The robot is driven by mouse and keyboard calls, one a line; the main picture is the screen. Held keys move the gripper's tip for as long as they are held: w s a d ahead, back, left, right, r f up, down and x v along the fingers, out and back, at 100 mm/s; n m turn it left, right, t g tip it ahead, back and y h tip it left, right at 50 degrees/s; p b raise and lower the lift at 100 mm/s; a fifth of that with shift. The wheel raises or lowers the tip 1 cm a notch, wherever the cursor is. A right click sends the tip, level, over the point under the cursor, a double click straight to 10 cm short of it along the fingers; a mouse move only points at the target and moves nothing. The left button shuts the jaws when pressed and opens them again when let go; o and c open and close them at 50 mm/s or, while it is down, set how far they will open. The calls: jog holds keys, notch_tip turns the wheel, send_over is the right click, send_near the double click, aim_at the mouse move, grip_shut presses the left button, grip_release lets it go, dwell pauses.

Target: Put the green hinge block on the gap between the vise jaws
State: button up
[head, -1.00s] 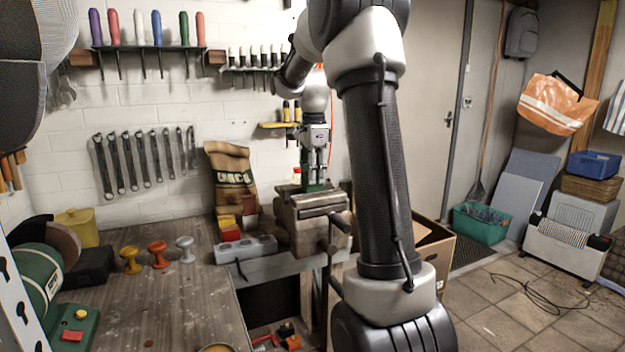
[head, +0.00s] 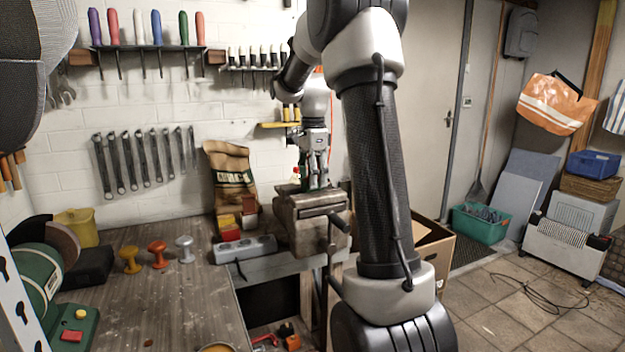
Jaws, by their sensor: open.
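The grey metal vise (head: 312,222) is mounted at the right end of the workbench, with its handle on the right side. A small patch of green, the green hinge block (head: 311,184), shows on top of the vise near the jaws. My gripper (head: 316,182) points down just above the vise with its fingers open around or right beside the block. The fingers hide part of the block. At this size I cannot tell whether they touch it, or exactly how it sits over the jaw gap.
A brown paper bag (head: 231,180) and a grey block with holes (head: 245,249) stand left of the vise. Orange, yellow and grey knobs (head: 157,254) stand on the bench. A cardboard box (head: 432,245) is on the floor at right. The front bench top is mostly clear.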

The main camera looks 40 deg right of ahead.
notch_tip(320, 180, up, 11)
jog(key=s+a+r+n, duration=0.1)
jog(key=s+a+n, duration=0.3)
jog(key=s, duration=0.1)
jog(key=s+a+f+n+t, duration=0.1)
jog(key=s+a+f+n, duration=0.2)
jog(key=s+n, duration=0.2)
jog(key=s+a+f+n+t, duration=0.1)
jog(key=s+a+f+n, duration=0.3)
jog(key=s, duration=0.5)
jog(key=s+a+f+n+t, duration=0.2)
jog(key=s+a+f+n, duration=0.1)
jog(key=s+n, duration=0.4)
jog(key=shift+s+a+f, duration=0.25)
jog(key=shift+s+f, duration=0.05)
jog(key=shift+f, duration=0.4)
